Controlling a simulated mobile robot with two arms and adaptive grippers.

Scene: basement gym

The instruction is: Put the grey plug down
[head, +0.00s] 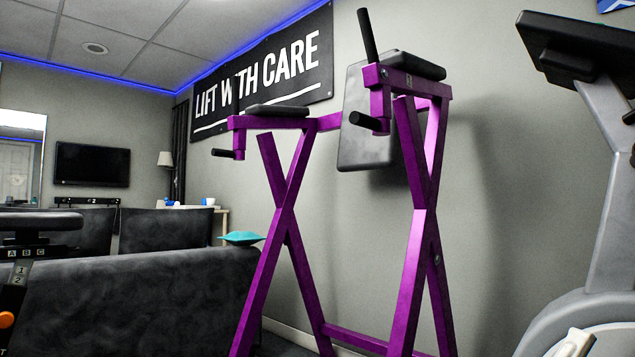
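I see no grey plug in the head view. Neither of my grippers shows in this view, so what they hold cannot be seen.
A purple dip station (417,240) with black pads stands close ahead. A grey exercise bike (607,170) is at the right edge. A dark sofa (130,300) with a teal cushion (241,238) is at the left. A gym machine (30,222) stands at the left edge.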

